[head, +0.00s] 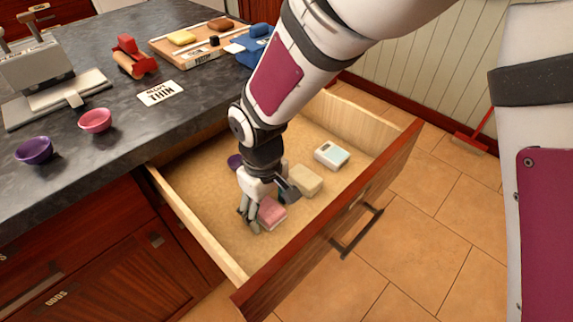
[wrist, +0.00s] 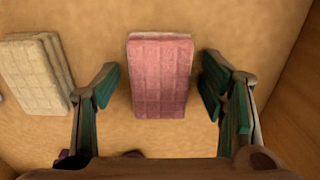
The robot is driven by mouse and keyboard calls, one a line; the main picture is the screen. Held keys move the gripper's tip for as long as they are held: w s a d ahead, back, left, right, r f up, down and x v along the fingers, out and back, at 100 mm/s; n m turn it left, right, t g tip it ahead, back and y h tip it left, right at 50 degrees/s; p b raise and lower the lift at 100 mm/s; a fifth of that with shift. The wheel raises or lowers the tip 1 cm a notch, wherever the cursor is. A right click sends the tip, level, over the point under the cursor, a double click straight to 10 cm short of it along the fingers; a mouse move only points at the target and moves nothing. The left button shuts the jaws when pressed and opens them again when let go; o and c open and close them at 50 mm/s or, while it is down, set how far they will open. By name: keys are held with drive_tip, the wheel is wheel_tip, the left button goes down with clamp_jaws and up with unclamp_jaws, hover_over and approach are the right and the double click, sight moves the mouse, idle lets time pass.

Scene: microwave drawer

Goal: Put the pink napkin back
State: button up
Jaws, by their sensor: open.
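The pink napkin (head: 271,212) lies folded on the floor of the open drawer (head: 197,222). In the wrist view the pink napkin (wrist: 160,76) sits between my fingers, with a gap on each side. My gripper (head: 262,217) is open and reaches down into the drawer. In the wrist view its fingertips (wrist: 158,80) stand left and right of the napkin, apart from it. Part of the napkin is hidden by the gripper in the head view.
A cream folded napkin (head: 305,180) lies beside the pink one, and a pale blue-white item (head: 332,154) lies farther back. A purple object (head: 235,161) is partly hidden behind my arm. The drawer front (head: 330,215) bounds the right side. Pink (head: 95,120) and purple (head: 34,150) bowls stand on the counter.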

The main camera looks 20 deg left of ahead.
sight(268, 207)
wheel_tip(268, 207, up, 12)
drive_tip(key=p, duration=0.2)
drive_tip(key=shift+r, duration=0.15)
drive_tip(key=d+r+m+t, duration=0.1)
drive_tip(key=d+r+m, duration=0.2)
drive_tip(key=d+r, duration=0.55)
drive_tip(key=d+r+m, duration=0.3)
drive_tip(key=d, duration=1.1)
drive_tip(key=s+d+m, duration=0.7)
drive_tip(key=s+d, duration=0.7)
drive_tip(key=d, duration=0.1)
drive_tip(key=shift+s+r+m+t, duration=0.25)
drive_tip(key=shift+r+m+t, duration=0.05)
drive_tip(key=shift+r, duration=0.1)
